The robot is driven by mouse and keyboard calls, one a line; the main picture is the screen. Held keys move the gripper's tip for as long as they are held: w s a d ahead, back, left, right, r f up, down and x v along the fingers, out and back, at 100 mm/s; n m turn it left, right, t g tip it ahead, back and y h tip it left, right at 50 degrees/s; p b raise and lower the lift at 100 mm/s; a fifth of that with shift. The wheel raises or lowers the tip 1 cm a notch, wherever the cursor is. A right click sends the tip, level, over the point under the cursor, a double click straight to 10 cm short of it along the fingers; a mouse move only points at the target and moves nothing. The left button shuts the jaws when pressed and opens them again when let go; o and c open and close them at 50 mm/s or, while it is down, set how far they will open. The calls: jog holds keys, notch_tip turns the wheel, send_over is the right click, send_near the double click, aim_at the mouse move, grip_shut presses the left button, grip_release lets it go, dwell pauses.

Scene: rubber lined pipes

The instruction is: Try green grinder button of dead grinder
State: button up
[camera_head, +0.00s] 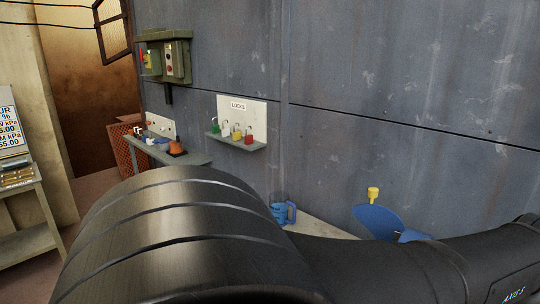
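A green-grey control box (174,60) is mounted on the wall at the upper left, with small round buttons on its front. A second box (150,62) with a red and yellow switch is beside it. The buttons are too small to tell which one is green. I cannot pick out a grinder for certain. A blue object with a yellow knob (373,193) shows low on the right, partly hidden by my dark arm. My gripper is not in view.
A locks board (241,112) with several coloured padlocks hangs on the wall. A shelf (187,164) with small items is left of it. A blue mug-like item (280,212) stands on a pale surface (318,228). A dark ringed cylinder (175,235) fills the foreground.

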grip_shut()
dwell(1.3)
